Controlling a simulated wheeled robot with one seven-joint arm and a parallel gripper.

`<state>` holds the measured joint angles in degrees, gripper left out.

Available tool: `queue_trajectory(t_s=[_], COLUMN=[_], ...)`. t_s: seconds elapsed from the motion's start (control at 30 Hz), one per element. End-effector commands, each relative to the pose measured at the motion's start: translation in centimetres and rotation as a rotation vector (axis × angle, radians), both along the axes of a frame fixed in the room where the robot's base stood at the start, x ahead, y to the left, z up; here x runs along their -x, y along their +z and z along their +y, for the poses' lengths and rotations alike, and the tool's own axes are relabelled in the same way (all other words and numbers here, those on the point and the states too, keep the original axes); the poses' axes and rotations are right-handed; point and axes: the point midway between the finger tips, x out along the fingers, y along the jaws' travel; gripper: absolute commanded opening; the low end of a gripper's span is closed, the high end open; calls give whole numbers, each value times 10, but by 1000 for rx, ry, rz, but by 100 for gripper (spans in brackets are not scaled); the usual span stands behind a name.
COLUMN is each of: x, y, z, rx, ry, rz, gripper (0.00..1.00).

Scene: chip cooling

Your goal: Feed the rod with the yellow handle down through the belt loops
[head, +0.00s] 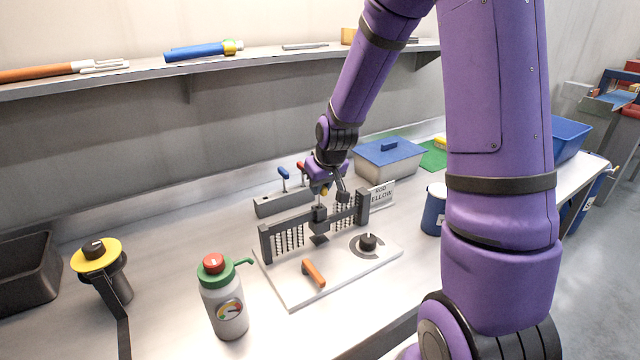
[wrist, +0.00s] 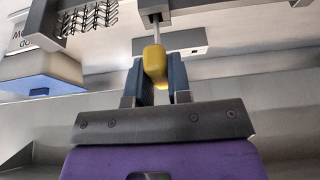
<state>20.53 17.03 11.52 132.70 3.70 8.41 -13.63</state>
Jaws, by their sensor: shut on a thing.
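My gripper (wrist: 154,80) is shut on the yellow handle (wrist: 154,62) of a rod. The bare metal shaft (wrist: 156,34) extends from the handle toward a dark block on the belt fixture. I cannot tell whether its tip is inside the block. In the head view my gripper (head: 324,188) is just above the middle of the fixture. The dark fixture frame (head: 266,243) carries rows of belt loops (head: 290,240) on either side of a central block (head: 320,214). It stands on a pale base plate (head: 285,292).
Behind the fixture a grey rack (head: 268,207) holds rods with blue and red handles. An orange handle (head: 314,273) and black knob (head: 367,242) are on the plate. A bottle (head: 225,305) and blue mug (head: 434,212) stand nearby.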

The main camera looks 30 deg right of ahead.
Motion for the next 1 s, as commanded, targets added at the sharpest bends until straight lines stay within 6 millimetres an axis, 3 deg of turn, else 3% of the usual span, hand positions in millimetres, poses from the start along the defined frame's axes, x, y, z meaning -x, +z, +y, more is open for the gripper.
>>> queue_trajectory(t_s=[0.3, 0.33, 0.43, 0.47, 0.77, 1.0], x=[0, 0, 0, 0, 0, 9], y=[0, 0, 0, 0, 1, 22], z=[0, 0, 0, 0, 0, -1], rx=[0, 0, 0, 0, 0, 0], ry=[0, 0, 0, 0, 0, -2], rz=[0, 0, 0, 0, 0, -3], gripper=[0, 23, 46, 48, 48, 48])
